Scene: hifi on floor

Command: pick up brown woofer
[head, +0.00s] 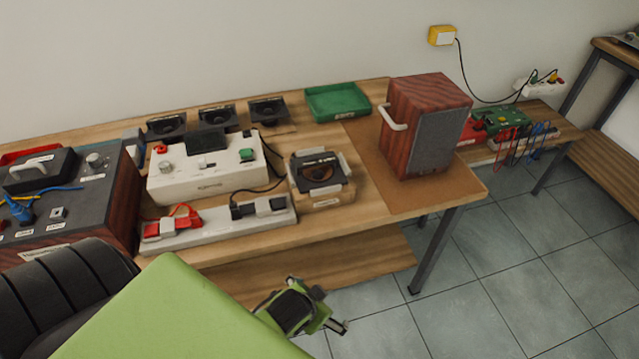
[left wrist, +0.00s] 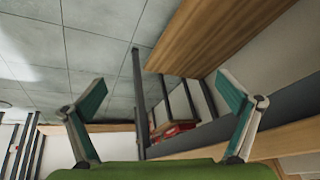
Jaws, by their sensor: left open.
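A woofer (head: 321,173) with a black square frame and a brown centre sits in a small wooden stand on the table, right of the white amplifier unit. Grey clamp-like pieces flank it. It is not in the left wrist view. My left gripper (head: 318,312) is in front of the table's front edge in the head view, below and apart from the woofer. In the left wrist view the gripper (left wrist: 161,97) shows its two fingers spread wide with nothing between them. My right gripper is not in view.
Several black speakers (head: 217,115) lie along the back. A white unit (head: 208,179) and a power strip (head: 217,223) stand left of the woofer. A wooden speaker box (head: 426,125) stands on the right, a green tray (head: 337,102) behind. The table's front edge (head: 370,224) lies between gripper and woofer.

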